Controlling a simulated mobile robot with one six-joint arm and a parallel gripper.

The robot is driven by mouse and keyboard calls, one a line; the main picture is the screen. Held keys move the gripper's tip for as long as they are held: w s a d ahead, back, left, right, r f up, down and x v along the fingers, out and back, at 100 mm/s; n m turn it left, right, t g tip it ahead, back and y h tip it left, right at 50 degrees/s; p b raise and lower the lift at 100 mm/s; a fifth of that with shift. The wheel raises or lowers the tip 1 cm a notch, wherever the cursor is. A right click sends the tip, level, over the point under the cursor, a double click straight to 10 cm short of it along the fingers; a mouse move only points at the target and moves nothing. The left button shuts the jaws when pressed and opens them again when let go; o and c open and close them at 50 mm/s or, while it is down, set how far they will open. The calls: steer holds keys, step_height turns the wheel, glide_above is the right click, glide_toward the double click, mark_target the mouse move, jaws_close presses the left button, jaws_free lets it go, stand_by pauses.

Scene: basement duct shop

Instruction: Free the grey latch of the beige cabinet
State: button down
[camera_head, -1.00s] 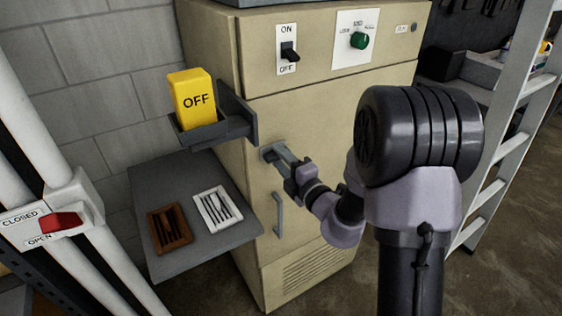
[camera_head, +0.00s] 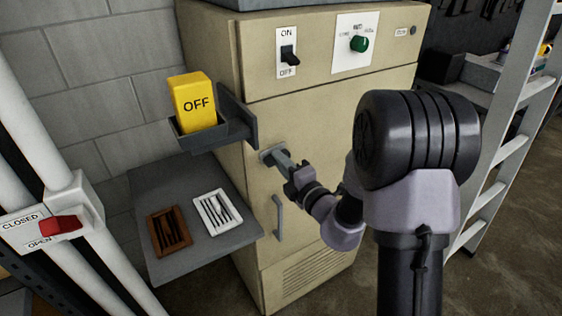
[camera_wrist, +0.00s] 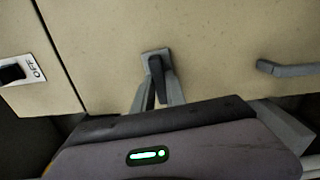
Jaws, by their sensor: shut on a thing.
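The beige cabinet (camera_head: 330,107) stands in the middle of the head view. Its grey latch (camera_wrist: 155,62) shows in the wrist view as a small plate on the door with a dark lever pointing down the picture. My gripper (camera_wrist: 157,92) has its two fingers on either side of the lever and is shut on it. In the head view my gripper (camera_head: 283,163) reaches the door from the right and hides most of the latch. The door looks flush with the cabinet front.
A grey door handle (camera_head: 278,216) sits below the latch. A holder with a yellow OFF block (camera_head: 194,100) and a grey shelf (camera_head: 160,267) with two small trays jut out at left. White pipes with a red valve lever (camera_head: 60,224) stand far left, a ladder (camera_head: 497,165) at right.

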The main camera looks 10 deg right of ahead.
steer(key=n+b, duration=0.3)
steer(key=n, duration=1.3)
steer(key=shift+n, duration=0.5)
steer(key=c, duration=1.4)
jaws_free()
steer(key=shift+o, duration=0.2)
